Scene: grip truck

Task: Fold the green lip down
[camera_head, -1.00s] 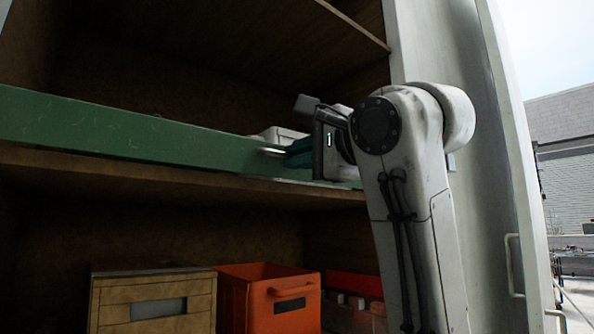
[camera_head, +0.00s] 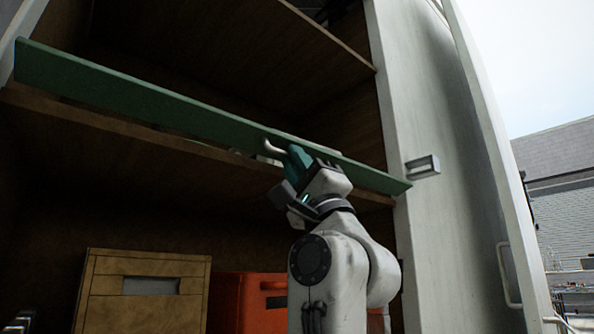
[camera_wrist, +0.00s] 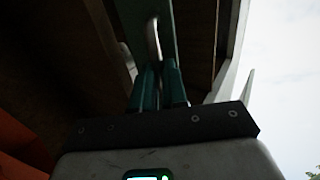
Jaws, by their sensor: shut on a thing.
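The green lip (camera_head: 130,98) is a long flat board running along the front of the middle shelf (camera_head: 110,132). It slopes down to the right in the head view and appears tipped outward from the shelf. A pale curved handle (camera_head: 272,149) stands out from the lip; it also shows in the wrist view (camera_wrist: 153,38). My gripper (camera_head: 295,155) has its teal fingers shut on the handle, from below and in front. In the wrist view the fingers (camera_wrist: 157,82) are close together at the handle's lower end. Their exact contact is too dark to see.
Below the shelf stand a tan drawer box (camera_head: 145,290) and an orange bin (camera_head: 245,302), partly behind my arm. A pale side post (camera_head: 425,120) with a small latch plate (camera_head: 422,166) is at the right. Open outdoor space lies beyond it.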

